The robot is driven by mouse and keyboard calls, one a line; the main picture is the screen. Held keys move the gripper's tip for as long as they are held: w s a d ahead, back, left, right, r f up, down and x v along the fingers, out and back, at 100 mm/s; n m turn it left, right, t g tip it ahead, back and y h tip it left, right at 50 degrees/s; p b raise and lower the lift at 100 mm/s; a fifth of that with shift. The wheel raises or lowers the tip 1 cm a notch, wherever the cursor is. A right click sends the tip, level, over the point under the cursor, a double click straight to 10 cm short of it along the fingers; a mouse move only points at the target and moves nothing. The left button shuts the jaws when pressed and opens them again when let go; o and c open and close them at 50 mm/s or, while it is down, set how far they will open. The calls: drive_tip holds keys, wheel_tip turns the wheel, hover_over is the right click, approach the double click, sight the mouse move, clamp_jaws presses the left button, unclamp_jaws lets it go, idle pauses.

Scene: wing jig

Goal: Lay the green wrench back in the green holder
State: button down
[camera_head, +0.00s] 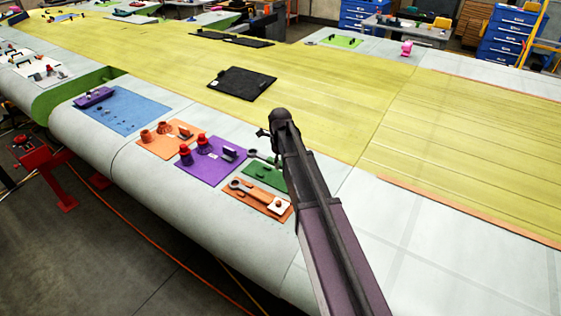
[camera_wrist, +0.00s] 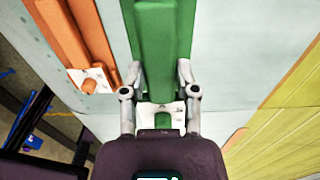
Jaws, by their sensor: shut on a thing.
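The green holder (camera_head: 262,178) is a green board on the white wing edge, partly hidden by my arm in the head view. In the wrist view, a white plate with a green peg (camera_wrist: 163,120) shows at its near end. The green wrench (camera_wrist: 160,42) shows there as a long green bar running up the picture over the holder. In the head view its grey ring end (camera_head: 252,153) shows at the board's far edge. My gripper (camera_wrist: 160,68) is shut on the wrench, one finger on each side. I cannot tell whether the wrench touches the board.
An orange board (camera_head: 240,202) with another wrench lies close beside the green holder. A purple board (camera_head: 205,175) with red-topped parts is to its left. A black mat (camera_head: 240,83) lies on the yellow wing skin. The white surface to the right is clear.

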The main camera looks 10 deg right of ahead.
sight(281, 180)
drive_tip(key=shift+f, duration=0.15)
wheel_tip(281, 180, down, 5)
drive_tip(key=b, duration=0.5)
drive_tip(key=shift+f+b, duration=0.15)
drive_tip(key=shift+b, duration=0.2)
drive_tip(key=shift+s+d+f+b, duration=0.1)
drive_tip(key=shift+f+b, duration=0.5)
drive_tip(key=shift+f, duration=0.05)
idle(0.8)
drive_tip(key=shift+c, duration=1.4)
unclamp_jaws()
drive_tip(key=shift+r, duration=0.1)
